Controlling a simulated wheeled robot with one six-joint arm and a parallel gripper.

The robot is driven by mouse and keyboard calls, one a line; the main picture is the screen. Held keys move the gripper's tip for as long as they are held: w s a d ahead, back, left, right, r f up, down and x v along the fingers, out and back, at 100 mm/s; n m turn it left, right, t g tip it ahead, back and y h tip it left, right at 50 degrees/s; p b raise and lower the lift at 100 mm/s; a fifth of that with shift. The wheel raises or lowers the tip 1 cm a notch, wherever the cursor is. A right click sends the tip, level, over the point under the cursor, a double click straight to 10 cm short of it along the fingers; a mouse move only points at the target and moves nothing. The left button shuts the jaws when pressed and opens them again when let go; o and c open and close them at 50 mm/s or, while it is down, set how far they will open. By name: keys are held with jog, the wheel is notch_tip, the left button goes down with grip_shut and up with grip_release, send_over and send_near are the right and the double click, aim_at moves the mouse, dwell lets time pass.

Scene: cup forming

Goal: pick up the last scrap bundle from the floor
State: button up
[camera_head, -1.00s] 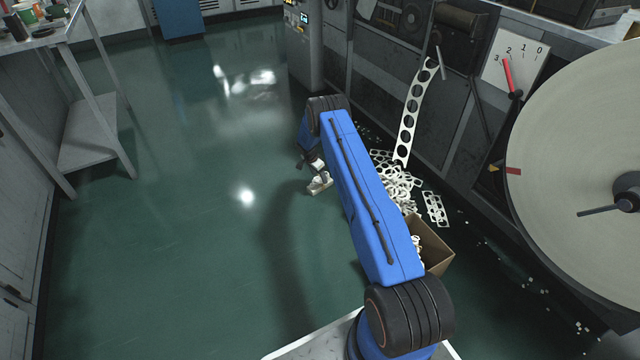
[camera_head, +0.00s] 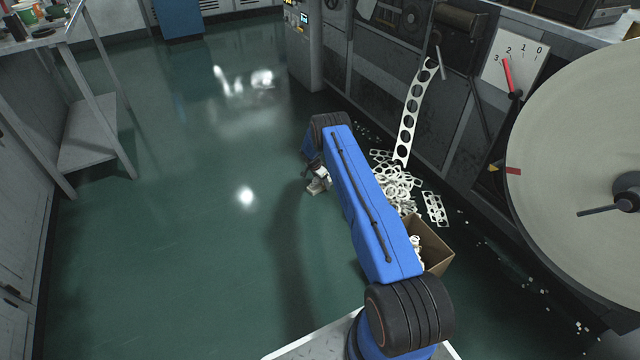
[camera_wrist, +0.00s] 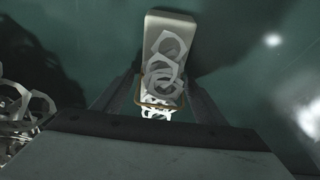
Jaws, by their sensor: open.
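The scrap bundle (camera_wrist: 164,62) shows in the wrist view as a pale flat piece with white ring-shaped scraps on it and a tan band around it. In the head view the bundle (camera_head: 318,187) lies on the green floor, partly covered by my gripper. My gripper (camera_wrist: 162,78) is open, with one finger on each side of the bundle. I cannot tell whether either finger touches it. In the head view my gripper (camera_head: 319,176) is low over the bundle, just left of my blue arm.
A heap of loose scrap (camera_head: 396,186) lies right of my arm, below a hanging punched strip (camera_head: 408,120). A cardboard box (camera_head: 434,246) with scrap in it stands nearer, partly behind my arm. Machine fronts line the right. The floor (camera_head: 190,210) to the left is clear.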

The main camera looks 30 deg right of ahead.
jog(key=c, duration=1.2)
